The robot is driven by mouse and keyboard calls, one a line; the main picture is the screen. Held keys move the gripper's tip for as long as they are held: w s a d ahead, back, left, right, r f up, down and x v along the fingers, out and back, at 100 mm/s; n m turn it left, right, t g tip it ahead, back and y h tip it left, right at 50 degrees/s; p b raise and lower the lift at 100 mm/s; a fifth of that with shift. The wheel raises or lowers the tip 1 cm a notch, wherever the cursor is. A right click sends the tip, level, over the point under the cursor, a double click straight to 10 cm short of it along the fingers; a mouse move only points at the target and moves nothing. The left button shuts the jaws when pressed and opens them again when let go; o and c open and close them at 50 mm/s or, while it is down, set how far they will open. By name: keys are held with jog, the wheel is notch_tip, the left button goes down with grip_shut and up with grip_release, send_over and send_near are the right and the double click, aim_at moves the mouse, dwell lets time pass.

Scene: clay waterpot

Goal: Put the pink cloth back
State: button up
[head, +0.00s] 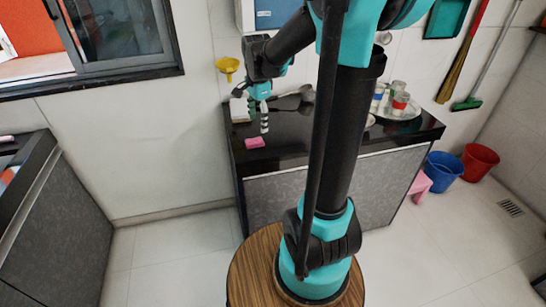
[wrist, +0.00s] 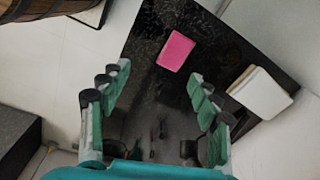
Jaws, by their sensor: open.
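The pink cloth (head: 255,143) lies folded flat on the black countertop near its front left edge. In the wrist view the cloth (wrist: 175,51) is a small pink rectangle beyond the fingertips. My gripper (head: 258,120) is over the left part of the counter, pointing down, behind the cloth in the head view. In the wrist view my gripper (wrist: 160,76) has its fingers spread apart with nothing between them. The cloth is apart from the fingers and fully visible.
A pale rectangular block (wrist: 262,92) lies on the counter beside the right finger. A tray (head: 405,111) with glasses stands on the counter's right side. A yellow funnel (head: 228,66) hangs on the wall. Blue (head: 444,168) and red (head: 479,160) buckets stand on the floor at right.

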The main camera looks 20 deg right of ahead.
jog(key=s+d+f+n+t, duration=0.1)
jog(key=s+f+n, duration=0.4)
jog(key=s+n, duration=0.2)
jog(key=s+d+f+n+t, duration=0.2)
jog(key=s+f+n, duration=0.3)
jog(key=s, duration=0.6)
jog(key=n, duration=0.2)
jog(key=shift+s+f+n, duration=0.15)
jog(key=shift+f+n, duration=0.15)
jog(key=shift+n, duration=0.1)
jog(key=shift+d, duration=0.1)
